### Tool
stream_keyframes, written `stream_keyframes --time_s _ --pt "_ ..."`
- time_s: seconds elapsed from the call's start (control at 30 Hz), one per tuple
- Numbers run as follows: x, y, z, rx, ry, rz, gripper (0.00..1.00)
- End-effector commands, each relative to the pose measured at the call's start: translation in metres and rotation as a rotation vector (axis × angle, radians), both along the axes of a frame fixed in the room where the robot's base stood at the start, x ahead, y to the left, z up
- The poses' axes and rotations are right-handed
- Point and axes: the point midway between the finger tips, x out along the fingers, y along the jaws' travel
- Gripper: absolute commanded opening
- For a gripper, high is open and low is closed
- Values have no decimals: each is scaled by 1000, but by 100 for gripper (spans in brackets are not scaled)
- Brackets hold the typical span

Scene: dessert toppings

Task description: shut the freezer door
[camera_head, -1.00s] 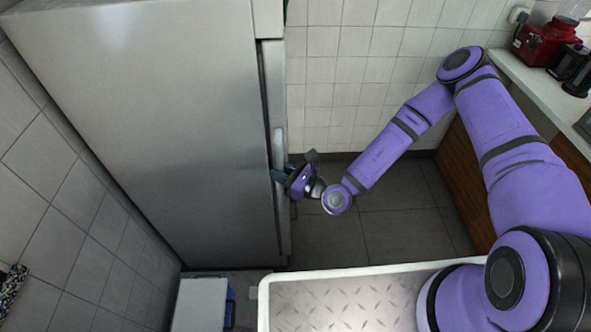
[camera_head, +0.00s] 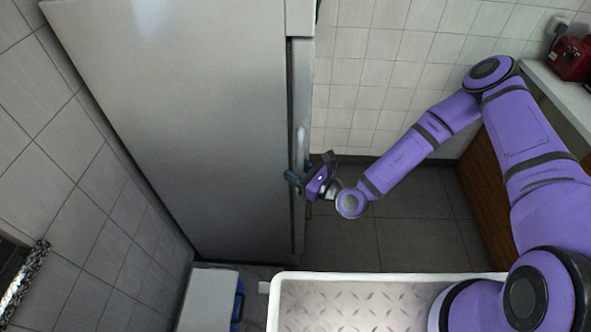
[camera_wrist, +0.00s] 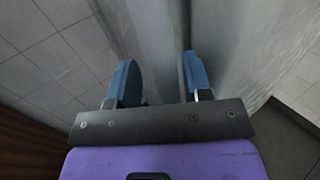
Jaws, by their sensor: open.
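The tall grey freezer (camera_head: 170,130) fills the left of the head view, seen mostly from its side. Its door (camera_head: 299,225) is a narrow upright strip along the right edge, with a pale handle (camera_head: 301,145). A dark line runs between door and body; I cannot tell how far the door stands from its frame. My gripper (camera_head: 309,168) is open at the door's edge, just below the handle. In the wrist view, the blue fingers (camera_wrist: 158,82) are spread, with grey upright surfaces beyond and between them. Contact is unclear.
A white-rimmed tray with a metal plate (camera_head: 350,300) is at the bottom. A white-lidded blue box (camera_head: 208,300) stands low beside the freezer. Tiled wall and dark floor (camera_head: 400,240) lie right of the door. A wooden counter (camera_head: 480,190) with a red appliance (camera_head: 568,60) is at right.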

Motion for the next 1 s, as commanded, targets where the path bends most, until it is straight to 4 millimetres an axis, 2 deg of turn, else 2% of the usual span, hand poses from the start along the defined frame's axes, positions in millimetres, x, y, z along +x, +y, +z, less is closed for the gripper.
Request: stream_keyframes --time_s 0.6,1.0 --pt "-54 -78 0 -1 2 2 46" --pt "-60 -85 0 1 1 4 46"
